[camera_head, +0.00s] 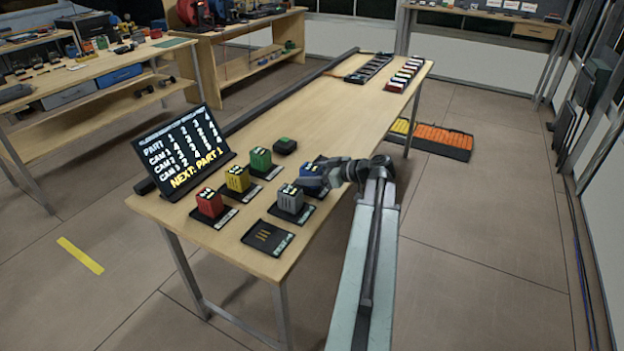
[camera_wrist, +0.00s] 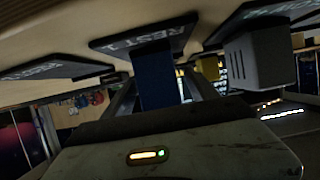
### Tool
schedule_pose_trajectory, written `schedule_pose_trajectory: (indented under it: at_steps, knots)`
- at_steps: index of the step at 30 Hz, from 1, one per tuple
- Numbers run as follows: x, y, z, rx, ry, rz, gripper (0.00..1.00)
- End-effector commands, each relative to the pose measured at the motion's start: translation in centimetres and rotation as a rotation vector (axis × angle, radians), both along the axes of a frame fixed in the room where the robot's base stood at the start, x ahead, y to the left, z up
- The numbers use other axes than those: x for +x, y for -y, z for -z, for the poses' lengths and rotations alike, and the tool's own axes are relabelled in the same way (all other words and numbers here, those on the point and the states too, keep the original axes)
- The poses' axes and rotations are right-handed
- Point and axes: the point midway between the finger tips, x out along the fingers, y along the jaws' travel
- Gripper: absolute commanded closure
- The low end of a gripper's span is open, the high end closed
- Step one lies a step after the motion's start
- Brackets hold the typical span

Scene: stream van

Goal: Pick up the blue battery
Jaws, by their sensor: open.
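The blue battery (camera_head: 309,177) stands on a dark labelled pad (camera_head: 312,194) near the table's right edge. My gripper (camera_head: 327,174) is right at it and partly hides it in the head view. In the upside-down wrist view the blue battery (camera_wrist: 156,78) shows directly ahead, between the two open fingers of my gripper (camera_wrist: 160,95). I cannot tell whether either finger touches it.
A grey battery (camera_head: 290,199) stands close by on its own pad, with yellow (camera_head: 237,178), green (camera_head: 261,159) and red (camera_head: 209,203) batteries beyond. A pad (camera_head: 268,238) without a battery lies in front. A sign board (camera_head: 181,150) stands left. The table's middle is clear.

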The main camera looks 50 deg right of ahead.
Motion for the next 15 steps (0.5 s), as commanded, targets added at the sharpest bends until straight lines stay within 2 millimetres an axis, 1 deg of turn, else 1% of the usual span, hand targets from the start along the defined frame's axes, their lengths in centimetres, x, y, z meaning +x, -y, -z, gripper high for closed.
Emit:
schedule_pose_trajectory:
  at_steps: [5, 6, 8, 9, 11, 12, 13, 15]
  knots:
    - [0.07, 0.01, 0.03, 0.001, 0.000, 0.001, 0.33]
    - [0.06, 0.02, 0.02, 0.001, 0.000, 0.001, 0.38]
    - [0.05, 0.03, 0.02, 0.001, 0.000, 0.001, 0.55]
    - [0.05, 0.03, 0.02, 0.001, 0.000, 0.001, 0.66]
    - [0.04, 0.03, 0.01, 0.001, 0.000, 0.001, 0.83]
    - [0.02, 0.04, 0.02, 0.000, 0.000, 0.002, 0.94]
    - [0.02, 0.04, 0.02, 0.000, 0.000, 0.002, 1.00]
    - [0.02, 0.05, -0.02, 0.000, 0.001, 0.002, 1.00]
